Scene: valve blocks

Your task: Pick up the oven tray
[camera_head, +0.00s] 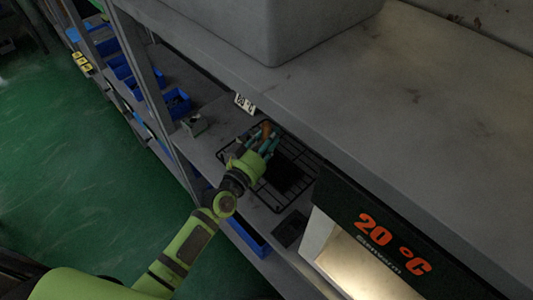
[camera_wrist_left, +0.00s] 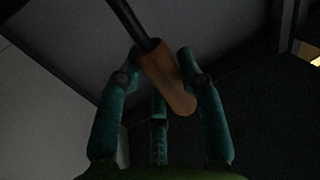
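A black wire rack, which looks like the oven tray (camera_head: 259,193), lies on the grey shelf, with a dark flat patch (camera_head: 287,172) at its middle. My left gripper (camera_head: 266,138) is over the rack's left part and hides some of it. A brown wooden handle (camera_head: 266,128) shows at its fingertips. In the left wrist view the handle (camera_wrist_left: 168,82) runs between the teal fingers of the gripper (camera_wrist_left: 162,68), which appear to touch it on both sides. A dark rod (camera_wrist_left: 129,22) extends from the handle; where it joins the rack is unclear. My right gripper is not in view.
A large grey upper shelf (camera_head: 400,100) overhangs from above. Blue bins (camera_head: 177,103) and a small grey box (camera_head: 194,124) are at left. Green floor (camera_head: 70,150) is open.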

